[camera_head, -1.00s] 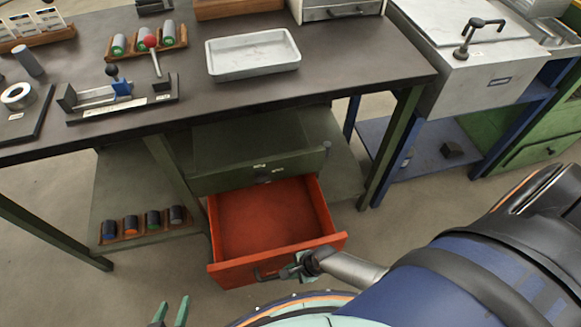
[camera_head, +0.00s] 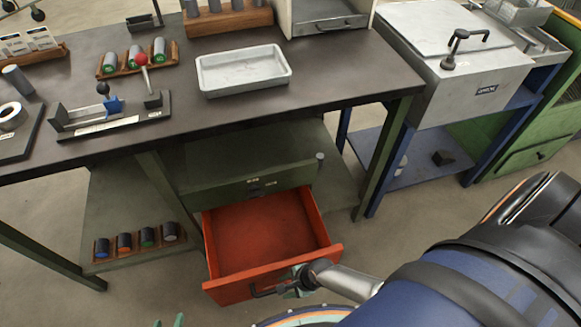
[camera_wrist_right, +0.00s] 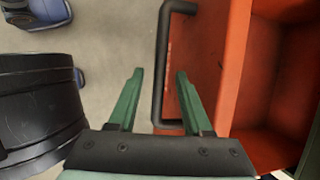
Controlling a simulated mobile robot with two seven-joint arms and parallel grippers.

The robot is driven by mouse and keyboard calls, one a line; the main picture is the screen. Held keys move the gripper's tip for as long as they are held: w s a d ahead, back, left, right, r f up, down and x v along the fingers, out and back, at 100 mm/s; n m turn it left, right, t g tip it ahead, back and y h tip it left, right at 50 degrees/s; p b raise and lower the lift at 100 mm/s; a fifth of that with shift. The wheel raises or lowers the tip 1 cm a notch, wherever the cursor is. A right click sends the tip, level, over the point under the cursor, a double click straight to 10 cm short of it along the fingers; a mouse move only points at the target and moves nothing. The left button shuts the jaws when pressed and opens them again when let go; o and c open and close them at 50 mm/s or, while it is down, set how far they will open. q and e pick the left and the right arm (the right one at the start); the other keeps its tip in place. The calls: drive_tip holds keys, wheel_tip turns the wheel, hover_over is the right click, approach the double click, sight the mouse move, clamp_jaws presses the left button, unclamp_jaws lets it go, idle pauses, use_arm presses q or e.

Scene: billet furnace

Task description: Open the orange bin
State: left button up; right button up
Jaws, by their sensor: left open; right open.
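The orange bin (camera_head: 226,291) is a drawer under the dark workbench, pulled well out, and its inside looks empty. It has a dark bar handle (camera_head: 262,292) on its front. My right gripper (camera_head: 287,284) is at that handle. In the right wrist view, the open fingers of the right gripper (camera_wrist_right: 156,78) have the handle (camera_wrist_right: 161,60) between them in the picture, with a gap on each side. The orange bin's front (camera_wrist_right: 232,65) is to the right there. My left gripper (camera_head: 168,321) shows only its green fingertips, apart, at the bottom edge, away from the bin.
A green drawer front (camera_head: 245,190) is just above the bin. The bench top (camera_head: 215,115) carries a metal tray (camera_head: 243,74) and racks. A lower shelf holds a rack of several dark cylinders (camera_head: 138,244). A blue-framed stand (camera_head: 385,165) is at right.

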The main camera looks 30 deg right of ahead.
use_arm(q)
drive_tip(key=shift+n+y, duration=0.3)
drive_tip(key=shift+y, duration=0.2)
drive_tip(key=a+r+p, duration=0.1)
drive_tip(key=p, duration=0.1)
drive_tip(key=s+a+r+p, duration=0.1)
drive_tip(key=r+p, duration=0.1)
drive_tip(key=a+r+p, duration=0.1)
drive_tip(key=p, duration=0.1)
drive_tip(key=shift+s+r+p, duration=0.25)
drive_tip(key=shift+s+p, duration=0.1)
drive_tip(key=shift+p, duration=0.05)
use_arm(e)
drive_tip(key=v, duration=1.2)
use_arm(q)
drive_tip(key=shift+w+r, duration=0.1)
drive_tip(key=shift+w, duration=0.1)
use_arm(e)
drive_tip(key=shift+s+r, duration=0.1)
drive_tip(key=shift+s, duration=0.05)
use_arm(q)
drive_tip(key=shift+d, duration=0.1)
